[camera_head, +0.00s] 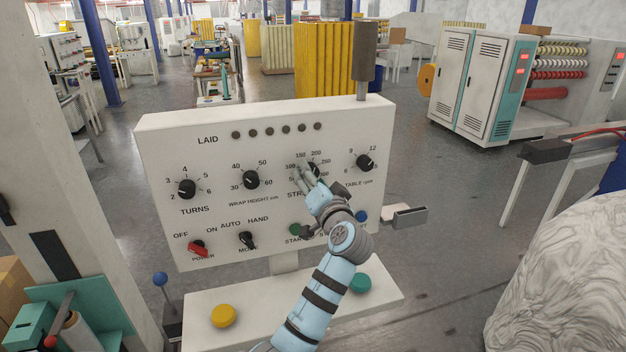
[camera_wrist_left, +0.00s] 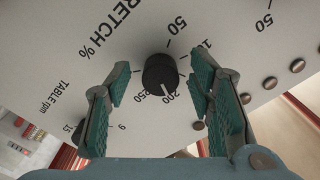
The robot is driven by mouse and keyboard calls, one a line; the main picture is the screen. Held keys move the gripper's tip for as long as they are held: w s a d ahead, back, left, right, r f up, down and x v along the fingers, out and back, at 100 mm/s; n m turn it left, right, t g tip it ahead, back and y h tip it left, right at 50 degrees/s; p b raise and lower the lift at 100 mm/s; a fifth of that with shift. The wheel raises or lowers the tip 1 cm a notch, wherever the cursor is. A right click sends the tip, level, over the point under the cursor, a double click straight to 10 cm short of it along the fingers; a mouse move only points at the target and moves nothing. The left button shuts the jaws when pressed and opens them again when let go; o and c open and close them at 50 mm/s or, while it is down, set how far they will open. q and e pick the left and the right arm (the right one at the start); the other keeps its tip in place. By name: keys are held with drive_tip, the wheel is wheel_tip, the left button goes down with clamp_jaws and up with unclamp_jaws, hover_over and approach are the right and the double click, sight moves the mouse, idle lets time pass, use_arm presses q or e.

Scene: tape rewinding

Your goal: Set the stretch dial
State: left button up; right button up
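The stretch dial (camera_head: 314,167) is a black round knob on the white control panel (camera_head: 225,133), partly hidden behind my gripper in the head view. In the left wrist view the dial (camera_wrist_left: 160,74) shows whole, and its white pointer line points close to the 200 mark. My left gripper (camera_head: 306,173) is at the panel, in front of the dial. In the wrist view its teal-padded fingers (camera_wrist_left: 161,80) are open on either side of the dial, with a gap on both sides. My right gripper is not in view.
Close to the stretch dial are the wrap height dial (camera_head: 251,180), the table dial (camera_head: 363,162), a green button (camera_head: 295,230) and a blue button (camera_head: 361,216). Turns dial (camera_head: 187,188), red power switch (camera_head: 198,249) and mode switch (camera_head: 246,240) sit further left. A yellow button (camera_head: 223,316) is below.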

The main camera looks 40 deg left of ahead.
use_arm(q)
drive_tip(key=v, duration=0.7)
drive_tip(key=shift+s+d, duration=0.2)
drive_tip(key=shift+d, duration=0.15)
